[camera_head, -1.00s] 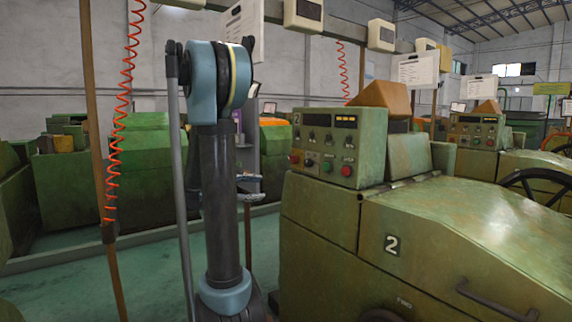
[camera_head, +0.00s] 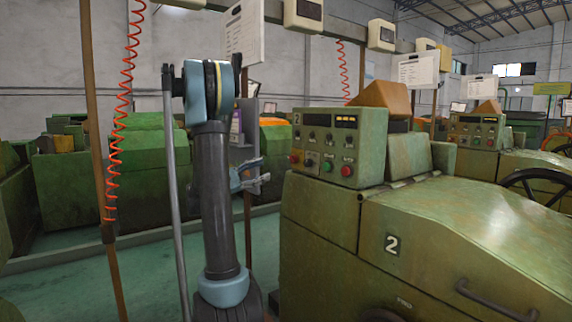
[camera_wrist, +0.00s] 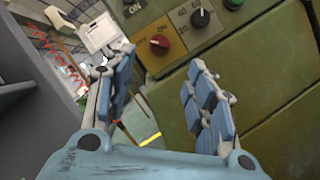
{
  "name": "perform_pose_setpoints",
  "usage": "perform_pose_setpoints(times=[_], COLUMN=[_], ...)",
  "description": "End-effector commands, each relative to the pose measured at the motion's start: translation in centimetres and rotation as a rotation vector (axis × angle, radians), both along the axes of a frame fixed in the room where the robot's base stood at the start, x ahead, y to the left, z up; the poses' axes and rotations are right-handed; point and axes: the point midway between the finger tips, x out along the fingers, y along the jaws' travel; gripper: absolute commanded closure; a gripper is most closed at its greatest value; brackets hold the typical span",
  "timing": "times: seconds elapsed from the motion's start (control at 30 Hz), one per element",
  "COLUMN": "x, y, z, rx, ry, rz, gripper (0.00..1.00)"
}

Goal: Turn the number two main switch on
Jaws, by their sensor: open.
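The machine marked 2 (camera_head: 440,225) has a green control box (camera_head: 371,130) on top. A red rotary switch on a yellow plate sits at the panel's lower left; it shows in the head view (camera_head: 294,158) and the wrist view (camera_wrist: 160,43). My gripper (camera_head: 262,172) is left of the box in the head view. In the wrist view my gripper (camera_wrist: 157,62) is open and empty. The red switch lies beyond the gap between its fingertips, apart from both. The panel looks tilted there.
Beside the red switch are a black dial (camera_wrist: 199,17) with numbers and a green button (camera_wrist: 233,3). A red button (camera_head: 346,171) is further right. A wooden post (camera_head: 247,215) stands behind my arm. Green floor (camera_head: 150,270) lies open to the left.

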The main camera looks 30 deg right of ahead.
Motion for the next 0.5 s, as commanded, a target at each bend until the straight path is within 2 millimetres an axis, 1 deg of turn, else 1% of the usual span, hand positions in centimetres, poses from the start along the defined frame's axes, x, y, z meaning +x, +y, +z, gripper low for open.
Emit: perform_pose_setpoints(times=[0.03, 0.1, 0.5], x=[-0.3, -0.6, -1.8], y=[-0.9, -1.9, -7.9], z=[0.2, 0.5, 2.3], rx=[0.0, 0.0, 0.001], ry=[0.0, 0.0, 0.0], rz=[-0.003, -0.004, -0.004], gripper=[0.5, 0.5, 0.5])
